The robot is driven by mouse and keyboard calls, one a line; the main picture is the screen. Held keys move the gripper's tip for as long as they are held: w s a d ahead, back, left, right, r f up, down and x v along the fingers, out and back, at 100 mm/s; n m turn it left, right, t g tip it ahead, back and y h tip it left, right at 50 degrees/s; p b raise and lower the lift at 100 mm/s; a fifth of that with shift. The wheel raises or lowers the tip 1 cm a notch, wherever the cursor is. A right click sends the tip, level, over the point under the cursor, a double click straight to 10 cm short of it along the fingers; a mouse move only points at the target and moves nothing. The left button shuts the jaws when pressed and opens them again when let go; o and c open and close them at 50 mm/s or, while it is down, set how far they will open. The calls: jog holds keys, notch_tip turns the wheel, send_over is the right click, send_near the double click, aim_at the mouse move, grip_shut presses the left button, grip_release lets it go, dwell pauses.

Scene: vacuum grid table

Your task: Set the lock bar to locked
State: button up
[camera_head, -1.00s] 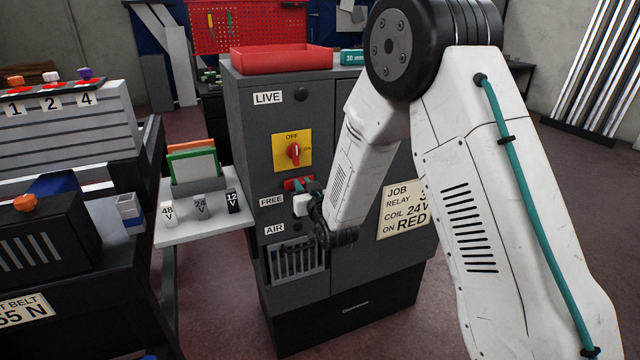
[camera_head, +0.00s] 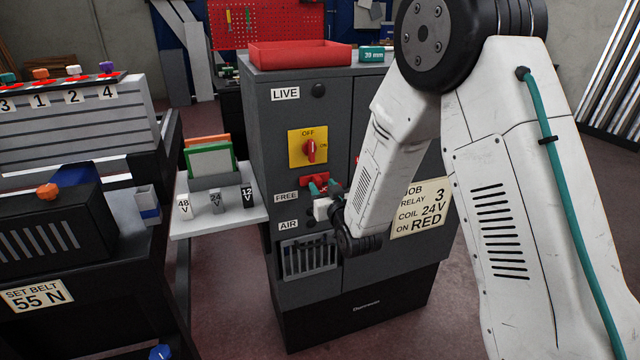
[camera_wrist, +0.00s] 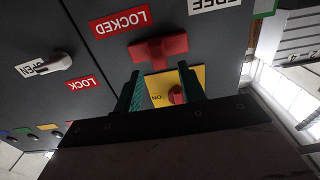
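The red lock bar (camera_head: 322,179) is on the front of the grey cabinet, right above the FREE label (camera_head: 286,197). My gripper (camera_head: 315,187) is right at it and hides part of it. In the wrist view, which is upside down, the lock bar (camera_wrist: 160,49) lies between the LOCKED label (camera_wrist: 119,21) and the FREE label (camera_wrist: 216,4). My gripper (camera_wrist: 159,78) shows two teal fingers spread apart, tips close to the bar. I cannot tell whether they touch it. The LOCKED label is hidden in the head view.
The yellow switch plate (camera_head: 296,147) with a red knob sits just above the bar. A door handle (camera_wrist: 60,63) by the OPEN label is close by. A side shelf (camera_head: 225,222) with folders and voltage blocks stands left of the cabinet (camera_head: 350,285).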

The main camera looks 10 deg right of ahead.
jog(key=s, duration=0.4)
jog(key=shift+s+d, duration=0.2)
jog(key=shift+d, duration=0.15)
